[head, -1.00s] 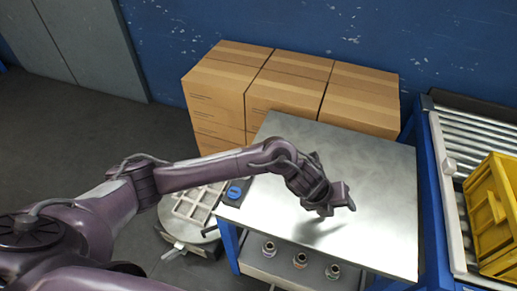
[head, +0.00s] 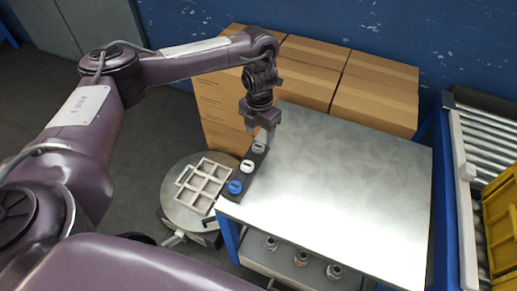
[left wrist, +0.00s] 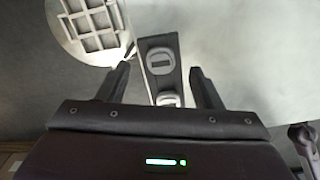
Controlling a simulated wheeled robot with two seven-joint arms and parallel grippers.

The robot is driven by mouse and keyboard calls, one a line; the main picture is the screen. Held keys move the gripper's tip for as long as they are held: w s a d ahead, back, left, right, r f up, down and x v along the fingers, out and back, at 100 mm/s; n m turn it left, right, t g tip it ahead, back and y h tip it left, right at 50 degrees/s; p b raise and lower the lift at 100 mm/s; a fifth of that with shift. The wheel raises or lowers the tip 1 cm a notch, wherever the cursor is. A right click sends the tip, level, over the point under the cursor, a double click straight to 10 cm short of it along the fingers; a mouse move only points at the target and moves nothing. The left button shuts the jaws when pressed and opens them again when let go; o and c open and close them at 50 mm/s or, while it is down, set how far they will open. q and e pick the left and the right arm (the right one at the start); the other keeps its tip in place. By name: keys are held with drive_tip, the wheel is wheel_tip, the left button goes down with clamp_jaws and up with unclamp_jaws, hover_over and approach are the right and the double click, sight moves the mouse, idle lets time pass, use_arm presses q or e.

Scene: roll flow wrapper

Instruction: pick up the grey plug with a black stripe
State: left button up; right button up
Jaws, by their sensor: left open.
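A dark rack (head: 233,201) stands at the table's left edge with a blue plug (head: 235,187), a whitish plug (head: 247,166) and a grey plug with a stripe (head: 258,147) in a row. My left gripper (head: 268,134) hangs fingers down, close to the grey plug at the rack's far end. In the left wrist view, its two fingers (left wrist: 158,88) are apart with nothing gripped. A grey plug with a black stripe (left wrist: 160,60) shows just beyond the fingertips. A paler plug (left wrist: 168,99) shows between the fingers, partly hidden by the gripper body. My right gripper is not seen.
A round stand with a compartment tray (head: 205,184) is at left. Cartons (head: 375,97) stand behind, a yellow crate (head: 499,225) at right.

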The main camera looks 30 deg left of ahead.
sight(259, 145)
use_arm(q)
wheel_tip(259, 145, down, 4)
drive_tip(key=shift+s+f, duration=0.15)
drive_tip(key=shift+f, duration=0.1)
drive_tip(key=c, duration=1.1)
drive_tip(key=shift+o, duration=0.2)
drive_tip(key=shift+r, duration=0.1)
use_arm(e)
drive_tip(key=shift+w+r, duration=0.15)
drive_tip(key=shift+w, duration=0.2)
